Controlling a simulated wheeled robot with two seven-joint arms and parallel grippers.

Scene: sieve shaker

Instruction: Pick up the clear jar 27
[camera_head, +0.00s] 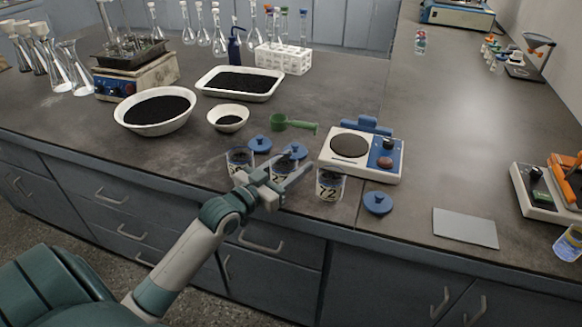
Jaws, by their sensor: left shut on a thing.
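The clear jar 27 (278,180) stands near the bench's front edge, the middle one of three numbered jars. Dark material shows inside it, and its label is partly covered by my gripper. My left gripper (281,173) reaches in from the lower left and is shut on jar 27, with a finger on either side of it. I cannot tell whether the jar is clear of the bench. My right gripper is not in view.
A clear jar marked 72 (329,184) stands close on the right, another jar (239,160) close on the left. Blue lids (378,203) lie nearby. A green scoop (293,124), a scale (361,155) and dark-filled bowls (155,127) stand behind.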

